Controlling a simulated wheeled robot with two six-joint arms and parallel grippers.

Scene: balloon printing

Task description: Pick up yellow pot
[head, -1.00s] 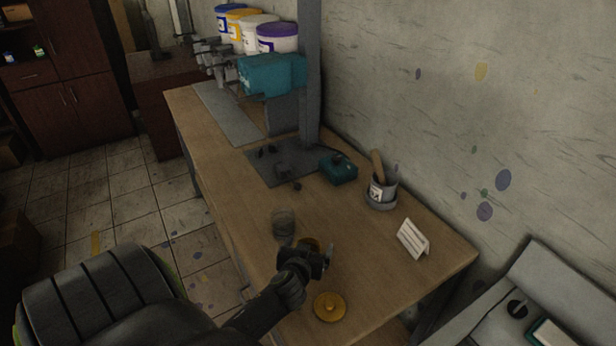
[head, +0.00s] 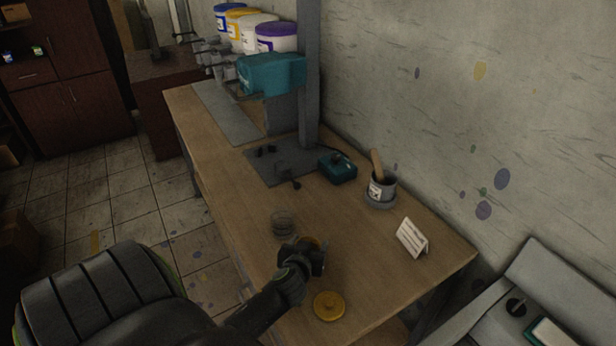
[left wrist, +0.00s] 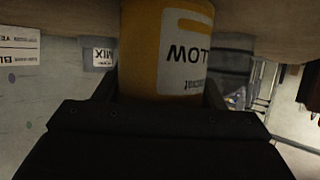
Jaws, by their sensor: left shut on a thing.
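The yellow pot (left wrist: 150,52) fills the middle of the left wrist view, upside down in that picture. Its white label with dark letters, partly cut off, faces the camera. My left gripper (left wrist: 160,92) has a finger on each side of the pot and is shut on it. In the head view my left gripper (head: 318,258) is at the front part of the table, and only a small yellow-brown bit of the pot (head: 310,243) shows behind it. A round yellow lid with a knob (head: 329,306) lies on the table nearby. My right gripper is not in view.
A wooden table (head: 225,190) holds a clear glass-like container (head: 283,224) just beyond my gripper. A grey pot with a brush (head: 381,190), a white card (head: 412,238) and a teal box (head: 337,168) stand along the wall side. A teal machine (head: 270,75) stands farther back.

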